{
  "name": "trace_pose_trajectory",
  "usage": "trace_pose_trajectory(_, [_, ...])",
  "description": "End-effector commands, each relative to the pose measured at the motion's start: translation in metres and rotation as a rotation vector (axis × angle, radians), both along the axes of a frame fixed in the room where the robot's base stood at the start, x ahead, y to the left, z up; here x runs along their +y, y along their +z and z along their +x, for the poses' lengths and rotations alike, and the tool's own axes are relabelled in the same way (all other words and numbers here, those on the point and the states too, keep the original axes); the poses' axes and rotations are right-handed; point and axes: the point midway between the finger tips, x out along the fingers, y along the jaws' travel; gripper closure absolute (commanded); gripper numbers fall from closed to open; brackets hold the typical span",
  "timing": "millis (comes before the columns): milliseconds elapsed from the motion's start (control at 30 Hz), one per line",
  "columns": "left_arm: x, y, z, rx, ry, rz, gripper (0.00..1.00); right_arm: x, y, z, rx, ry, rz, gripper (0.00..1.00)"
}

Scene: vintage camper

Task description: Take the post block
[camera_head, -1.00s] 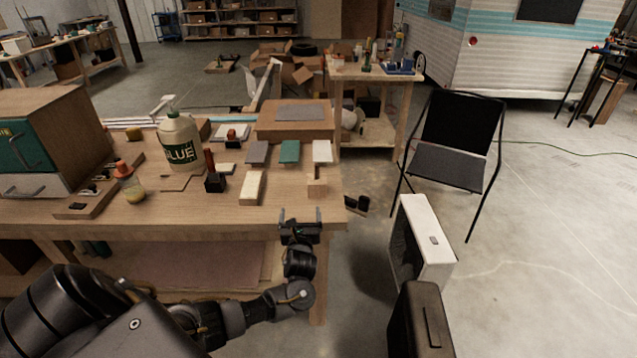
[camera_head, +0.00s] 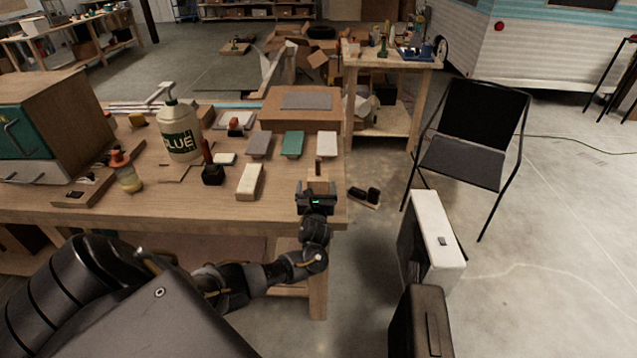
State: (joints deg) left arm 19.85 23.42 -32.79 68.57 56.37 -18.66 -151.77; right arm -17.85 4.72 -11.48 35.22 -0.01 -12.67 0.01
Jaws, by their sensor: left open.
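The post block is a small light wooden block (camera_head: 318,187) at the table's front right corner, in the head view. It is mostly hidden by my left gripper (camera_head: 317,187). My left gripper is open, with its two fingers apart at the left and right of the block. I cannot tell whether the fingers touch it. My right gripper is not in view.
A cream block (camera_head: 250,181), a dark block with a reddish handle (camera_head: 212,173) and a glue bottle (camera_head: 180,132) stand to the left on the table (camera_head: 150,212). Grey, green and white plates lie behind. A chair (camera_head: 465,160) and white case (camera_head: 438,238) stand right.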

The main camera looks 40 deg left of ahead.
Motion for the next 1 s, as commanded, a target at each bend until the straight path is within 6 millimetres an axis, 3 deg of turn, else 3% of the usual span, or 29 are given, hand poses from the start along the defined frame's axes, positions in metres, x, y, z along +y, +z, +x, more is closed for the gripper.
trace_pose_trajectory(233, [0.003,0.000,0.007,0.000,-0.002,-0.002,0.11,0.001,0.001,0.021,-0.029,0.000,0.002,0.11])
trace_pose_trajectory(600, [0.028,0.001,0.044,0.000,-0.001,0.000,0.11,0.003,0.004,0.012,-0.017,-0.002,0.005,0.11])
trace_pose_trajectory(933, [0.031,0.001,0.048,0.000,-0.003,-0.003,0.11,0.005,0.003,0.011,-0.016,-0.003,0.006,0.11])
trace_pose_trajectory(1000, [0.031,0.001,0.048,0.000,-0.003,-0.003,0.20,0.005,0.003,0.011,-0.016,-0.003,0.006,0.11])
